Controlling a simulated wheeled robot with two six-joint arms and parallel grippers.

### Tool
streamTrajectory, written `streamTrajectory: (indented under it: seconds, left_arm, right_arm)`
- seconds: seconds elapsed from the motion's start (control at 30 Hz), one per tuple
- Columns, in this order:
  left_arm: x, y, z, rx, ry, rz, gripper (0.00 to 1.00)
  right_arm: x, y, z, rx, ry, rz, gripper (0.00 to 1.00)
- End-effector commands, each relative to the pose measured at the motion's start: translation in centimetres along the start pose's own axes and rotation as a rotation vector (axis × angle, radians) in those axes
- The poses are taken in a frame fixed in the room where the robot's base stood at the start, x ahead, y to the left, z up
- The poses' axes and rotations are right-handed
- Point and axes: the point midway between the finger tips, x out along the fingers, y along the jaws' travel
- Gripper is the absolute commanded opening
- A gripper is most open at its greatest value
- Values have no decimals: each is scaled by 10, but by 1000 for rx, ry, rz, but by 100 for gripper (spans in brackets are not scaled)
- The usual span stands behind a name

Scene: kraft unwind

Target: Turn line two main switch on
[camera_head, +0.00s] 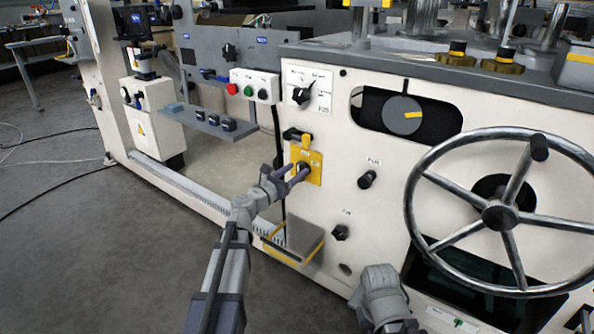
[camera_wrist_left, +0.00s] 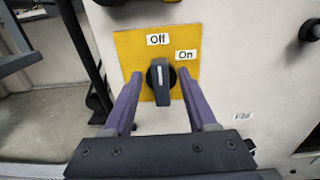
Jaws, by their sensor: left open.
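The main switch is a black rotary knob (camera_wrist_left: 160,80) on a yellow plate (camera_wrist_left: 128,52) with an "Off" label (camera_wrist_left: 158,40) at the top and an "On" label (camera_wrist_left: 186,55) at upper right. The knob's white mark points up, towards "Off". In the head view the yellow plate (camera_head: 311,160) is on the machine's white front panel. My left gripper (camera_head: 293,175) is open in front of the plate. In the left wrist view its two fingers (camera_wrist_left: 159,77) stand either side of the knob, with gaps visible. No right gripper fingers show.
A large handwheel (camera_head: 500,216) is at right on the panel. A box with red and green buttons (camera_head: 254,86) and a selector switch (camera_head: 303,95) sit above the plate. An open tray (camera_head: 300,240) juts out below. Small black knobs (camera_head: 367,180) are to the right.

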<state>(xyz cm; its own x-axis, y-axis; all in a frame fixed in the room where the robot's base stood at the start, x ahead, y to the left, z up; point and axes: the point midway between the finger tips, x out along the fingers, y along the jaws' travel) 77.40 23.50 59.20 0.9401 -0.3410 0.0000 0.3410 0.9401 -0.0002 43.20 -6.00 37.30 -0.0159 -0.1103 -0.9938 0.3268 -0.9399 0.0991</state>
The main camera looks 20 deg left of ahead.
Motion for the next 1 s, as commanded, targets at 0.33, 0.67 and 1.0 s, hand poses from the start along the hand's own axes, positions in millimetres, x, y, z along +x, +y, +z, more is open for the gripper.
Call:
streamTrajectory:
  seconds: [0.33, 0.67, 1.0]
  left_arm:
    - [14, 0, 0, 0, 0, 0, 57]
    - [14, 0, 0, 0, 0, 0, 25]
    - [14, 0, 0, 0, 0, 0, 0]
  right_arm:
    - [0, 0, 0, 0, 0, 0, 0]
    - [0, 0, 0, 0, 0, 0, 0]
    - [0, 0, 0, 0, 0, 0, 0]
